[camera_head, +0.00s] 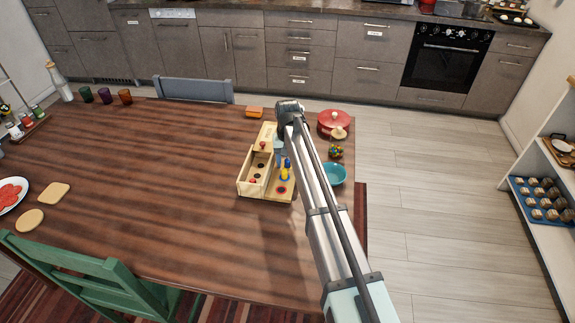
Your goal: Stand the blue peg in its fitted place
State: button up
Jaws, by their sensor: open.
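A wooden box with a board (245,188) stands on the table. On its right part, a small blue piece (287,163), which looks like the blue peg, stands close to a yellow piece (285,173). They are too small to separate clearly. Small red pieces show in the box's left part (252,181). Dark round spots that look like holes show on the board. My gripper (279,152) points down over the far right part of the box, just beyond the blue and yellow pieces. It is open; its fingertips are small and partly hidden, and I see nothing held.
A teal bowl (335,174), a red lidded pot (334,122) and a small dark bowl with colourful bits (335,152) stand right of my arm. An orange block (254,112) lies behind the box. The table (170,190) left of the box is clear.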

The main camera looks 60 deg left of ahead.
aim_at(287, 160)
grip_shut()
dwell(0.3)
notch_tip(287, 160, up, 9)
jog(key=shift+r, duration=0.1)
jog(key=s+a+r+n, duration=0.1)
jog(key=s+a+n, duration=0.1)
jog(key=s, duration=0.9)
jog(key=shift+f+n, duration=0.6)
jog(key=shift+f, duration=1.9)
jog(key=shift+f+n, duration=0.6)
jog(key=shift+f, duration=1.85)
